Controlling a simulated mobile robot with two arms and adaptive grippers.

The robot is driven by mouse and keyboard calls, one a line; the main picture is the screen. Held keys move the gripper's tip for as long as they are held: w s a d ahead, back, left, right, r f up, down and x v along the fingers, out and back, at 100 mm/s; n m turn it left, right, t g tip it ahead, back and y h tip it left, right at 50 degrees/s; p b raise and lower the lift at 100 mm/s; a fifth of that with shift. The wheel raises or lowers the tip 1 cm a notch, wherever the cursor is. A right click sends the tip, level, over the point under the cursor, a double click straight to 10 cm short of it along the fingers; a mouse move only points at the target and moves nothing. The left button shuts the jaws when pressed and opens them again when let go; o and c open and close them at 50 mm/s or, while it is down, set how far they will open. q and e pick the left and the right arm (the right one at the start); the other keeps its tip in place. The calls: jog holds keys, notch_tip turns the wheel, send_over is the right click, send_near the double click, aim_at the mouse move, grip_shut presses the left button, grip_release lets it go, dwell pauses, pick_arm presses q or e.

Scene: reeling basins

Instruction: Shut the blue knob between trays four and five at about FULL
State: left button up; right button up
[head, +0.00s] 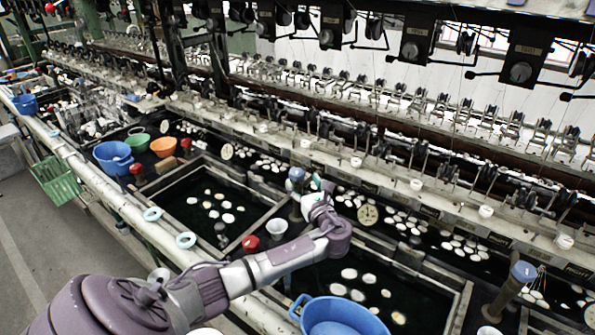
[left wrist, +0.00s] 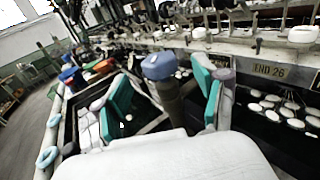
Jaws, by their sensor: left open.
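A blue knob (head: 297,174) sits on top of an upright post between two dark water trays. In the left wrist view the blue knob (left wrist: 158,66) stands between the teal finger pads on its dark post. I cannot make out a FULL mark. A second blue knob (head: 523,271) stands on a post at the right. My right gripper is not in view.
A tray with white cocoons (head: 215,207) lies left of my arm. Reeling machinery (head: 400,110) runs along the back.

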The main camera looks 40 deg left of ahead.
aim_at(299, 177)
pick_arm(q)
jog(key=x, duration=0.5)
jog(key=shift+s+r, duration=0.1)
jog(key=shift+r, duration=0.05)
jog(key=shift+w+a, duration=0.25)
jog(key=shift+a, duration=0.05)
jog(key=c, duration=1.2)
